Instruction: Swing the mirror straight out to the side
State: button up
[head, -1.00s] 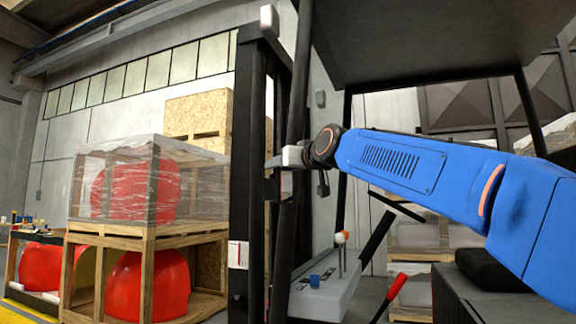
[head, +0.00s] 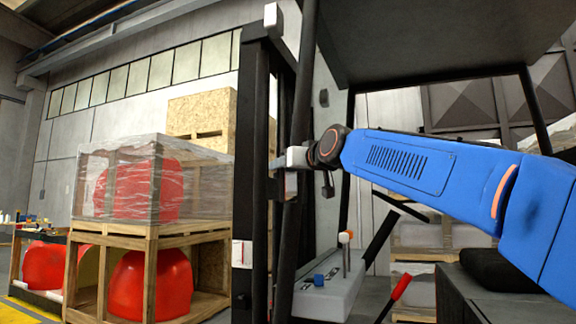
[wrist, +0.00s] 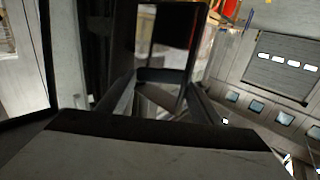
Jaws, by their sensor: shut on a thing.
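The mirror (wrist: 172,38) is a dark-framed rectangular panel at the top middle of the wrist view. Its face shows dark and pale reflections. My gripper (wrist: 163,84) is shut on the mirror, with a finger on each side of its lower part. In the head view my gripper (head: 275,164) reaches left from my blue arm to the dark posts of the forklift. The posts hide much of the fingertips there, and I cannot make out the mirror's angle clearly.
The forklift's dark mast (head: 245,130) and a slanted cab post (head: 298,120) stand close to my gripper. The cab roof (head: 420,45) is above my arm. A lever console (head: 325,295) is below. Wooden crates with red nosecones (head: 150,285) stand at left.

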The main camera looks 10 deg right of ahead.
jog(key=v, duration=1.7)
jog(key=shift+a+r, duration=0.1)
jog(key=shift+r, duration=0.15)
jog(key=shift+c, duration=1.4)
jog(key=shift+w+f, duration=0.2)
grip_shut()
jog(key=w+d+f+m+g+y, duration=0.2)
jog(key=w+f+m+g+y, duration=0.2)
jog(key=w+f+m+g, duration=0.3)
jog(key=d+r+g+y, duration=0.3)
jog(key=d+g+y, duration=0.3)
jog(key=d, duration=0.4)
jog(key=w+a+t+y, duration=0.1)
jog(key=w+a, duration=0.3)
jog(key=a, duration=0.9)
jog(key=shift+a+r, duration=0.15)
jog(key=shift+r, duration=0.05)
